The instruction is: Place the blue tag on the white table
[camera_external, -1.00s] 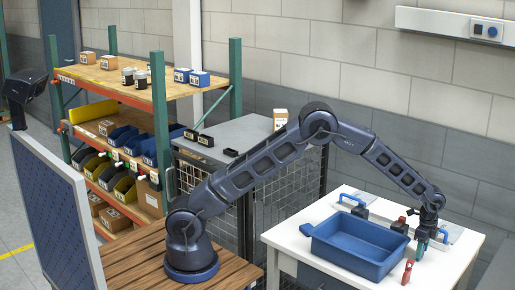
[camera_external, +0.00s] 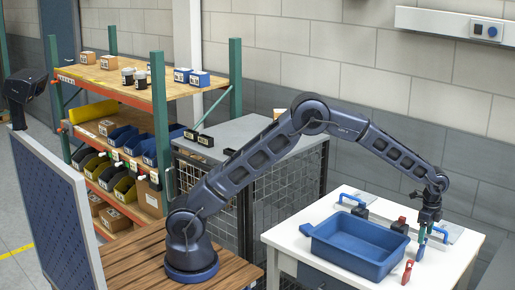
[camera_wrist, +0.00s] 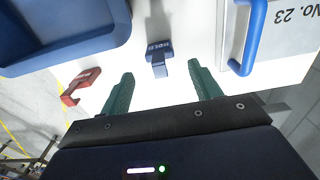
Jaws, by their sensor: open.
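The blue tag (camera_wrist: 160,62) has pale lettering on it and is over the white table (camera_wrist: 190,22) in the wrist view, between the fingertips and a little beyond them. In the external view the blue tag (camera_external: 420,252) is near the table's right front, just below the fingers. My gripper (camera_wrist: 161,72) is open, with a green finger on each side of the tag and visible gaps to it. In the external view my gripper (camera_external: 432,236) points down above the right part of the white table (camera_external: 285,238).
A blue bin (camera_external: 358,262) stands left of the tag. A red tag (camera_external: 407,272) is close to the bin's right front corner. A metal plate with a blue handle (camera_wrist: 252,30) lies right of the tag. A dark block with a red top (camera_external: 401,225) is behind the bin.

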